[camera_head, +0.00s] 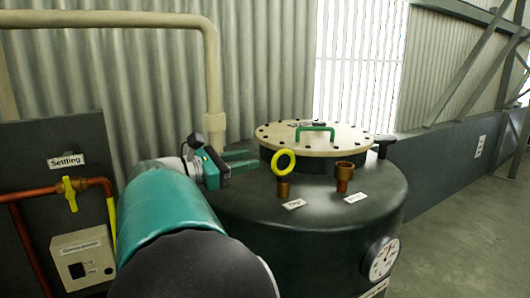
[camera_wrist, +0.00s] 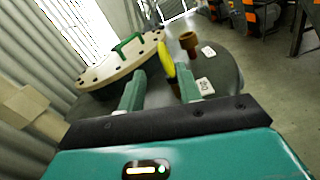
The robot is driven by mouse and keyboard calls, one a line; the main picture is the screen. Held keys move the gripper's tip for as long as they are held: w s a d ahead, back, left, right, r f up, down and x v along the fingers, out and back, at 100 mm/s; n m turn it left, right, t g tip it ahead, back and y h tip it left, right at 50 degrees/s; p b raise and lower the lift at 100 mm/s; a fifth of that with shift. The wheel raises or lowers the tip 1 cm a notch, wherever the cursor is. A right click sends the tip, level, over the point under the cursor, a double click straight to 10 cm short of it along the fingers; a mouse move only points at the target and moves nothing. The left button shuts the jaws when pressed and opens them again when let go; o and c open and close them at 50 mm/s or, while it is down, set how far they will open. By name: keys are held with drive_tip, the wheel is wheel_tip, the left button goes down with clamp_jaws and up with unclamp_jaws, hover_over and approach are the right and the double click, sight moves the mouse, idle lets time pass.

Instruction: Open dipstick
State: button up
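The dipstick is a yellow ring handle (camera_head: 284,162) standing upright on a brown fitting (camera_head: 284,190) on top of the dark tank (camera_head: 330,215). My gripper (camera_head: 243,160) is to the left of the ring, its two green fingers pointing toward it with a gap between. In the wrist view my gripper (camera_wrist: 160,88) is open and empty. The yellow ring (camera_wrist: 167,62) shows edge-on beyond the fingertips, nearer the right finger. Contact is not visible. The lower end of the dipstick is hidden inside its fitting.
A second, open-topped brown fitting (camera_head: 344,176) stands right of the ring. Behind is a round bolted lid (camera_head: 313,139) with a green handle (camera_head: 315,131). A gauge (camera_head: 381,258) is on the tank's front. A pale pipe (camera_head: 212,85) and a panel with a yellow valve (camera_head: 69,194) are left.

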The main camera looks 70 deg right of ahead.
sight(281, 153)
drive_tip(key=x, duration=1.3)
drive_tip(key=shift+a, duration=0.15)
clamp_jaws()
